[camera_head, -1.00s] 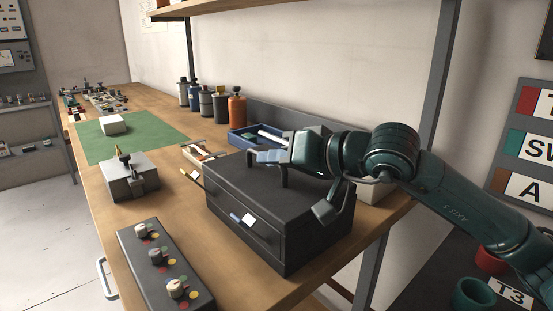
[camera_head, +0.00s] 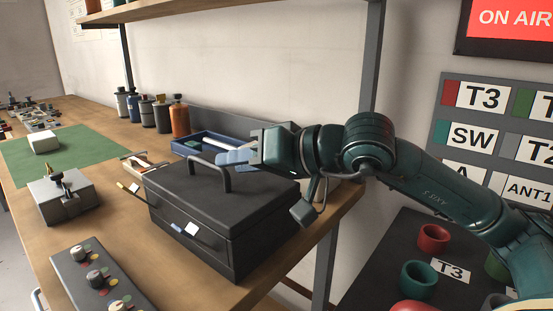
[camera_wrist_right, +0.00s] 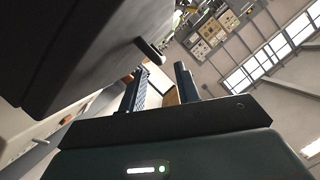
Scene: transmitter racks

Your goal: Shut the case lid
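The black case (camera_head: 185,243) stands on the wooden bench. Its lid (camera_head: 255,203) appears down on the body, with a seam along the front and an arched handle (camera_head: 212,160) on top. My right gripper (camera_head: 238,157) is at the lid's far side, behind the handle in the picture; I cannot tell whether it touches the lid. The right wrist view shows its two fingers (camera_wrist_right: 160,88) apart with nothing held between them, and the dark case (camera_wrist_right: 75,45) at upper left. My left gripper is not in view.
A blue tray (camera_head: 192,146) and several bottles (camera_head: 180,117) stand behind the case. A grey box (camera_head: 62,196) and a knob panel (camera_head: 100,280) are to its left. A green mat (camera_head: 75,147) lies farther back. Cups (camera_head: 433,238) stand on a dark surface at right.

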